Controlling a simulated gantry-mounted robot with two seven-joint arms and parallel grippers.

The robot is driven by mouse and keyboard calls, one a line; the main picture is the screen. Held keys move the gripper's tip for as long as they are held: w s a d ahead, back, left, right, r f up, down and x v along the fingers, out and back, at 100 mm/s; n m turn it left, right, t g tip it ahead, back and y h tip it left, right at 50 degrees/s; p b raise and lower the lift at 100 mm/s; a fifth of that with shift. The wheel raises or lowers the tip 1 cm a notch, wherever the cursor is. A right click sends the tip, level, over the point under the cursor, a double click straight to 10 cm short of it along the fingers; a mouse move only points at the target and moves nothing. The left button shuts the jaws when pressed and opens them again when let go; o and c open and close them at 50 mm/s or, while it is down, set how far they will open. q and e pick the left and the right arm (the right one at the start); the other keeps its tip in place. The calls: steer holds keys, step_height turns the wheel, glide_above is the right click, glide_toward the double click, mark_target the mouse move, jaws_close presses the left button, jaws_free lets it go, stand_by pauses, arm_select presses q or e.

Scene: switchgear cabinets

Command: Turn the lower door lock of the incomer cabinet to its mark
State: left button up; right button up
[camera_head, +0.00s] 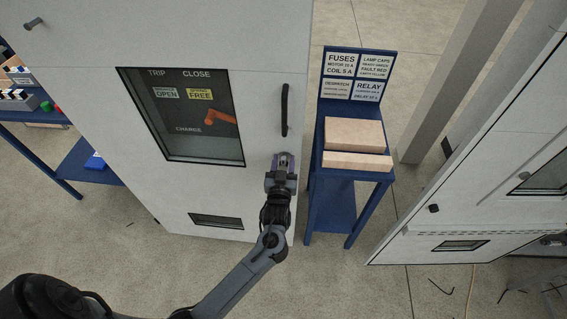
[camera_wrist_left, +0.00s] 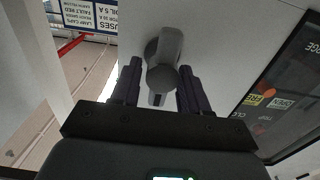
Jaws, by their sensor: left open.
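The incomer cabinet (camera_head: 215,40) is the large light-grey cabinet with a dark window panel and a black vertical door handle (camera_head: 284,110). My left gripper (camera_head: 284,157) is at the door's right edge, below that handle. In the left wrist view my left gripper (camera_wrist_left: 158,84) is open, with a finger on either side of the grey door lock (camera_wrist_left: 166,48). The lock has a rounded knob and stands out from the door face. I cannot tell whether the fingers touch it. In the head view the gripper hides the lock, and I cannot make out its mark. My right gripper is not in view.
A blue stand (camera_head: 331,206) with cardboard boxes (camera_head: 355,138) and a label board (camera_head: 357,75) is just right of the door. Another light-grey cabinet (camera_head: 480,215) is at the right. A blue table (camera_head: 92,176) is at the far left. Open floor lies in front.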

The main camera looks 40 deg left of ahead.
arm_select(q)
jaws_close()
stand_by(0.3)
